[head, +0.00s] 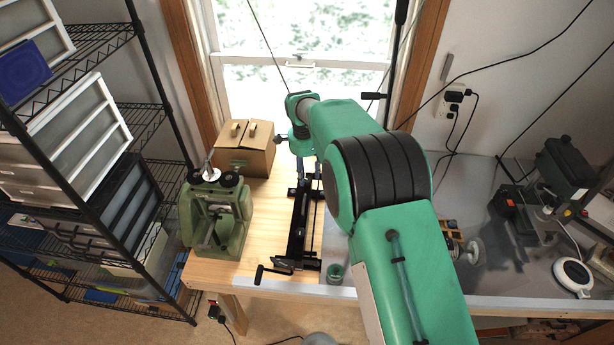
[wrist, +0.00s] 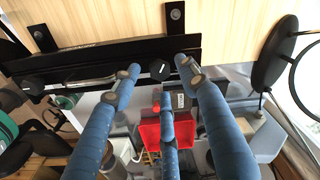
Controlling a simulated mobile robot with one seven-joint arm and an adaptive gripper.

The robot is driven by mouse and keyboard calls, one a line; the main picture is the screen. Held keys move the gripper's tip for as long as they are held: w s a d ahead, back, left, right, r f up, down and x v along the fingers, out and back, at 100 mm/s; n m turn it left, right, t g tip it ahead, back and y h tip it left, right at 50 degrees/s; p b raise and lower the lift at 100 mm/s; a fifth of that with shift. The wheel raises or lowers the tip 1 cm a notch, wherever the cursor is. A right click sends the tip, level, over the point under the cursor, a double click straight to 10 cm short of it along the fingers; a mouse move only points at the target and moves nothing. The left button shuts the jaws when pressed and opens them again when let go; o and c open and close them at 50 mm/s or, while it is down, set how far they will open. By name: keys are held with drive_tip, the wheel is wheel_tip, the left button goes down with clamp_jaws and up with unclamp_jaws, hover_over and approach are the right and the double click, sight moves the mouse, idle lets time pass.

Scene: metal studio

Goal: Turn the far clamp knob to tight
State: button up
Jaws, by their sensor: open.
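The far clamp knob (wrist: 160,70) is a small black round knob with a pale slanted line on its face, on the side of a long black bar (wrist: 110,60). In the wrist view it sits between the blue fingertips of my gripper (wrist: 157,76), which is open. The right fingertip is very close to the knob; I cannot tell if they touch. A second, similar knob (wrist: 31,88) is farther left on the bar. In the head view the black bar assembly (head: 297,225) lies on the bench and my gripper (head: 310,172) is over its far end; the far knob cannot be made out there.
A cardboard box (head: 243,150) and a green machine (head: 215,215) stand left of the bar. A small green cup (head: 335,272) is near the bench's front edge. In the wrist view a red tray (wrist: 150,133) lies beyond the fingers, and a black disc (wrist: 275,55) stands at right.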

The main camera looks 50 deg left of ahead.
sight(306, 180)
wheel_tip(306, 180, up, 10)
drive_tip(key=shift+s, duration=0.25)
idle(0.8)
